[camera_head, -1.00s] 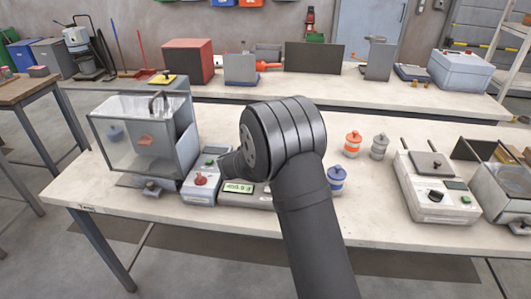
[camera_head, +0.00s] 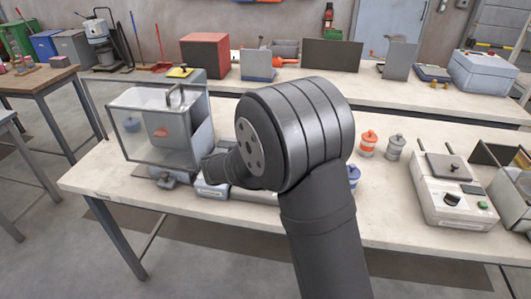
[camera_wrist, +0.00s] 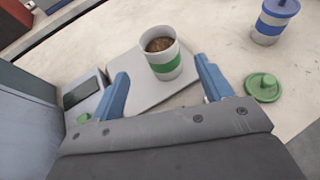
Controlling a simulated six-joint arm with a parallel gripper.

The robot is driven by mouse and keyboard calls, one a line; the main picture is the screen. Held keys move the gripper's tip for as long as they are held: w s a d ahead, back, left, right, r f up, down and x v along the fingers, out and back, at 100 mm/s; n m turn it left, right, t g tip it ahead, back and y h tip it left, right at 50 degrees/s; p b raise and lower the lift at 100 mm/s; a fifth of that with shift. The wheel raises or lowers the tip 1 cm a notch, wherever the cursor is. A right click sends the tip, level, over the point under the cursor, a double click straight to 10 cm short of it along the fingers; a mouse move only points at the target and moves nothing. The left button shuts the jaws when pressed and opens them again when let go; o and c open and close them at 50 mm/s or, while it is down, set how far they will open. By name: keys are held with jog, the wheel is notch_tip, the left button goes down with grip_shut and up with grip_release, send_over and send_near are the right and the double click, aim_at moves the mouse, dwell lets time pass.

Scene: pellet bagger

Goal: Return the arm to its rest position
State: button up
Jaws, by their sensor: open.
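My gripper (camera_wrist: 161,68) shows in the wrist view with its two blue fingers spread apart. A white cup with a green band (camera_wrist: 166,66), filled with brown pellets, stands upright on a grey plate (camera_wrist: 147,97) beyond the fingers; I cannot tell whether they touch it. A green lid (camera_wrist: 263,88) lies on the bench to the right of the plate. In the head view my raised arm covers the middle of the bench and hides the gripper, cup and lid.
A clear-walled box (camera_head: 135,150) stands at the bench's left. A blue-banded jar (camera_wrist: 272,25), an orange-banded jar (camera_head: 368,143) and a grey-banded jar (camera_head: 396,147) stand right of my arm. A sealer-like machine (camera_head: 452,190) is farther right. The front bench edge is clear.

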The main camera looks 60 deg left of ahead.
jog(key=x, duration=1.2)
jog(key=shift+w+f, duration=0.1)
jog(key=shift+f, duration=0.05)
notch_tip(320, 180, up, 3)
jog(key=shift+f, duration=0.25)
jog(key=shift+a+r, duration=0.1)
jog(key=shift+r, duration=0.7)
